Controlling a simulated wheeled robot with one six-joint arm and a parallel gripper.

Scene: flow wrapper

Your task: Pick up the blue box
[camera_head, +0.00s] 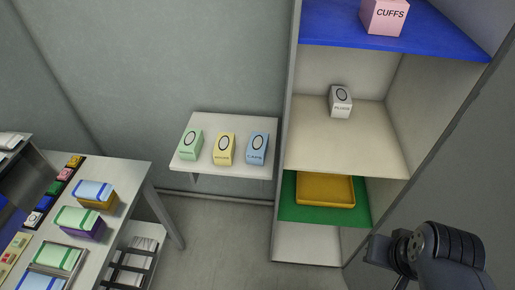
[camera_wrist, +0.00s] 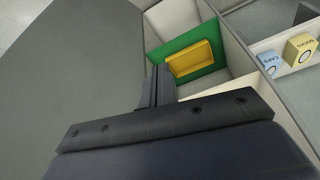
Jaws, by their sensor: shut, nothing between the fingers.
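The blue box (camera_head: 257,147) stands on a small white wall shelf (camera_head: 190,165), at the right end of a row with a yellow box (camera_head: 224,148) and a green box (camera_head: 191,144). In the wrist view the blue box (camera_wrist: 270,62) shows near the right edge, beside the yellow box (camera_wrist: 300,48). My gripper (camera_wrist: 158,72) is shut and empty, with its fingers together. It is apart from the blue box, which lies off to its right in the wrist view.
A tall shelf unit to the right holds a pink box (camera_head: 385,16), a grey-white box (camera_head: 340,101) and a yellow tray (camera_head: 325,190) on a green shelf. A table (camera_head: 125,170) at the left carries several wrapped packs. The floor between is clear.

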